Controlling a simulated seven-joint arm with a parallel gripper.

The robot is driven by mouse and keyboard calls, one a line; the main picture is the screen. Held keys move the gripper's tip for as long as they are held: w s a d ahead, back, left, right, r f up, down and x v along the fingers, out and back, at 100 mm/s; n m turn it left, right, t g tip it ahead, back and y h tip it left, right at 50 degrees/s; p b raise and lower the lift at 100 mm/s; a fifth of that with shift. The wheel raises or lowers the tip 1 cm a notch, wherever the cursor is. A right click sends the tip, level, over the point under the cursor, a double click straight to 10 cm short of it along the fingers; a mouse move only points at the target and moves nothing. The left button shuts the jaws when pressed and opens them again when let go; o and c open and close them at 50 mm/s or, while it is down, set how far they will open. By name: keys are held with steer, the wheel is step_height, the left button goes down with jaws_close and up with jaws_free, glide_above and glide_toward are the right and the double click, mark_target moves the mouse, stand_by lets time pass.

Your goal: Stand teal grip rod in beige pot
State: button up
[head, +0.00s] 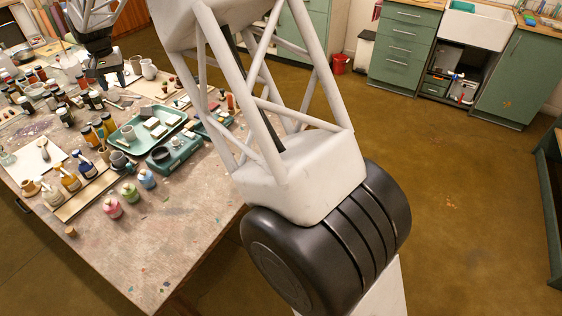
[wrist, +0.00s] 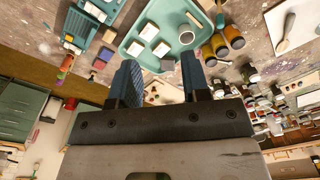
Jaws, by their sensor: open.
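My gripper (head: 105,82) hangs over the back left of the table in the head view. In the wrist view its two blue fingers (wrist: 160,78) stand wide apart with nothing held between them. I cannot single out the teal grip rod in either view.
A teal tray (head: 129,139) holds pale blocks and also shows in the wrist view (wrist: 133,42). A teal box (head: 170,158) sits beside it. Several bottles (head: 68,180) crowd the left side. Pink, green and blue jars (head: 112,207) stand in front. The table's front right (head: 175,225) is clear.

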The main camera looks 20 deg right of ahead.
steer(key=s+d+r, duration=0.4)
steer(key=s+d, duration=0.3)
steer(key=d, duration=0.3)
steer(key=s+d+r+t, duration=0.1)
steer(key=s+d+r, duration=0.3)
steer(key=s+d, duration=0.4)
steer(key=s+d+r, duration=0.4)
steer(key=s+d, duration=0.1)
steer(key=d, duration=0.6)
steer(key=s+d+f, duration=0.2)
steer(key=s+d, duration=0.3)
steer(key=s, duration=0.6)
steer(key=s+d+f+m, duration=0.1)
steer(key=s+d+f, duration=0.2)
steer(key=s+d, duration=0.3)
steer(key=s+d+f+t, duration=0.1)
steer(key=s+d+f, duration=0.2)
steer(key=s, duration=1.3)
steer(key=shift+d+m, duration=0.3)
steer(key=shift+d, duration=1.35)
